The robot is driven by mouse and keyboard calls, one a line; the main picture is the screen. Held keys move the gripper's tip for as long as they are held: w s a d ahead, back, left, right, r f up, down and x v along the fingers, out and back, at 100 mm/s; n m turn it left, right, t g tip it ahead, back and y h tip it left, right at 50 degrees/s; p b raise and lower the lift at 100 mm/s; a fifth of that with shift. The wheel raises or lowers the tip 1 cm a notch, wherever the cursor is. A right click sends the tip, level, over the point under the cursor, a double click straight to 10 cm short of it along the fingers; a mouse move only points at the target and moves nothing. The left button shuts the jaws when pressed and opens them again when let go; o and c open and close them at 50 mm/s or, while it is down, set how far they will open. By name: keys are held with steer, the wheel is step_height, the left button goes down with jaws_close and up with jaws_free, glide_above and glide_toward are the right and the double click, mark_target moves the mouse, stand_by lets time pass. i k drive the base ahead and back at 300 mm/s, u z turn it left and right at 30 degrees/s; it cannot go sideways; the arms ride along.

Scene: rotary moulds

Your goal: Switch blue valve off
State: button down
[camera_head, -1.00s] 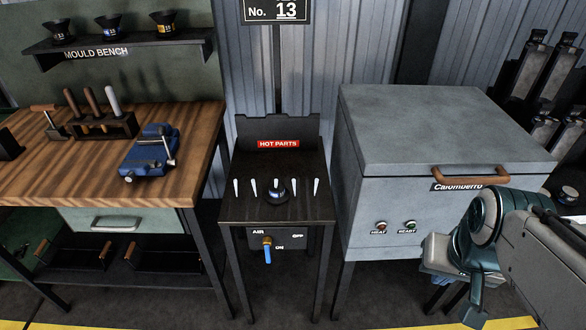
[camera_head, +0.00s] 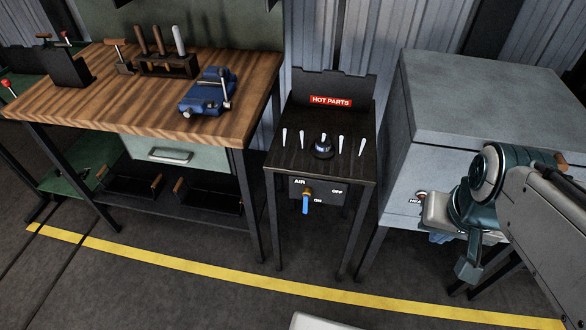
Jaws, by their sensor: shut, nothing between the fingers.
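The blue valve (camera_head: 305,205) has a blue lever on a brass body. It sits on the front panel of the dark hot parts stand (camera_head: 320,168). Its lever hangs straight down beside the ON label (camera_head: 318,200). The OFF label (camera_head: 337,191) is to the right and higher, with the AIR label (camera_head: 299,181) at upper left. My gripper (camera_head: 468,268) is at the right, pointing down in front of the grey cabinet. It is shut and empty, well apart from the valve. Its fingertips are small and partly unclear.
The wooden bench (camera_head: 130,90) with a blue vise (camera_head: 208,92) stands left of the stand. The grey cabinet (camera_head: 480,100) stands close on the right. Pale pegs and a dark knob (camera_head: 322,148) are on the stand top. A yellow floor line (camera_head: 210,264) crosses open floor in front.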

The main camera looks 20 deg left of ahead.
mark_target(306, 192)
steer(key=u, duration=1.55)
steer(key=k, duration=1.35)
steer(key=u, duration=0.9)
steer(key=i, duration=1.45)
steer(key=z, duration=1)
steer(key=i, duration=0.7)
steer(key=z, duration=0.7)
